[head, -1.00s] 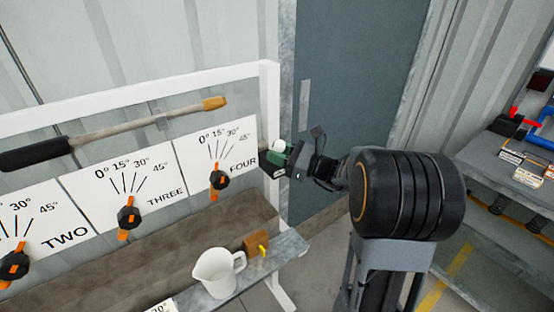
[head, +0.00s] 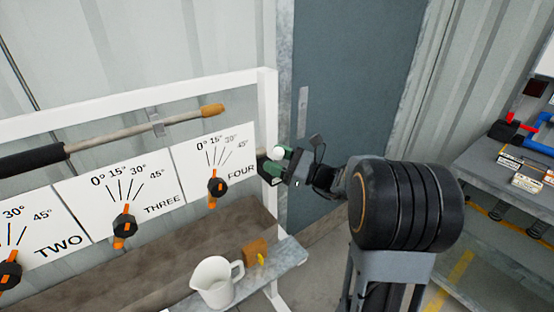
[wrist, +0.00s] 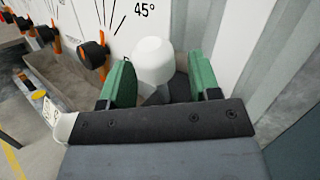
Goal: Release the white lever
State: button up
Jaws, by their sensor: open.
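The white lever (wrist: 153,62) has a rounded white knob and shows between the two green fingers in the wrist view. It also shows as a small white knob (head: 278,152) at the right end of the board in the head view. My gripper (head: 273,166) is open around the lever, with a finger on each side. In the wrist view a gap shows between the lever and the right finger of my gripper (wrist: 162,82); the left finger is close to the knob, and contact there cannot be told. The lever's lower part is hidden by the gripper body.
A white frame post (head: 268,130) stands just left of my gripper. Dials with orange-black knobs (head: 217,187) line the board. A white pitcher (head: 216,284) and a brown block (head: 256,250) sit on the shelf below. A grey door is behind.

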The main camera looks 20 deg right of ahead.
jog(key=shift+s, duration=0.1)
jog(key=b+v, duration=0.1)
jog(key=v, duration=1.2)
jog(key=shift+d, duration=0.35)
jog(key=shift+s, duration=0.1)
